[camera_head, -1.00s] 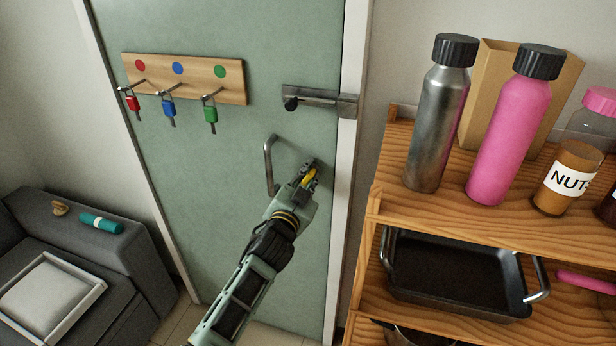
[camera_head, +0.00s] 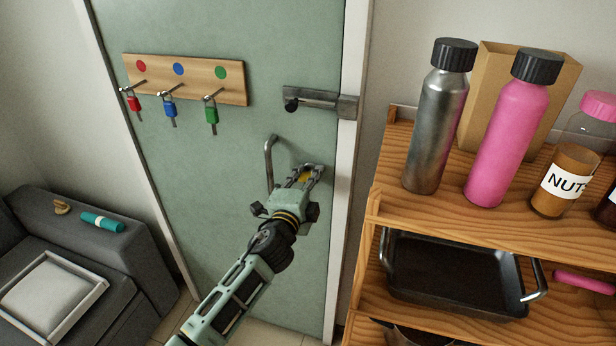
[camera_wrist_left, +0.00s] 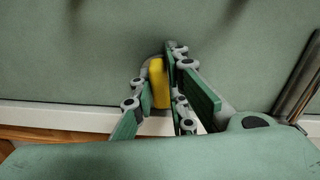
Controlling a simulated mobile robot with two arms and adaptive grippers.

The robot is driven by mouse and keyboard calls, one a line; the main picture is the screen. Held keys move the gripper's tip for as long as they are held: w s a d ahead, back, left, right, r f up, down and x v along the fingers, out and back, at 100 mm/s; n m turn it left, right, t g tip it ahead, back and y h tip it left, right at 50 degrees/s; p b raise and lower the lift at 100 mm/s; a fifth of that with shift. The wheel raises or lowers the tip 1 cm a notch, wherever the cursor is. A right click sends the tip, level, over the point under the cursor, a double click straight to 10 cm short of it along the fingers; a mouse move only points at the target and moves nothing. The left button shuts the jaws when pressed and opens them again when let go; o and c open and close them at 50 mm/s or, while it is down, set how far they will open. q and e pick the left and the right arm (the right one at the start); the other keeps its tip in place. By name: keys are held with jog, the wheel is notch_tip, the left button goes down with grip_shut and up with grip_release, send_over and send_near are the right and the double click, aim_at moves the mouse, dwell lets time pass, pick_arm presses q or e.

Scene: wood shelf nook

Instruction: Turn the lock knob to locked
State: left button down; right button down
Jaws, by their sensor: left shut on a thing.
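The lock knob (camera_wrist_left: 159,84) shows in the left wrist view as a yellow grip in front of a round grey plate on the green door (camera_head: 220,150). My left gripper (camera_wrist_left: 159,75) has its fingers on both sides of the knob and is shut on it. In the head view the left gripper (camera_head: 311,174) is at the door beside the right edge, and its fingers mostly hide the knob (camera_head: 305,177). Which setting the knob points to cannot be read. My right gripper is not in view.
A grey door handle (camera_head: 269,165) stands out just left of the gripper. A slide bolt (camera_head: 315,99) is above. A key rack (camera_head: 185,79) with coloured padlocks hangs upper left. A wooden shelf (camera_head: 480,222) with bottles and a black pan (camera_head: 455,275) stands at right.

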pick_arm(q)
jog(key=shift+m, duration=1)
jog(key=shift+f, duration=0.1)
jog(key=c, duration=1.7)
grip_release()
jog(key=v, duration=1.2)
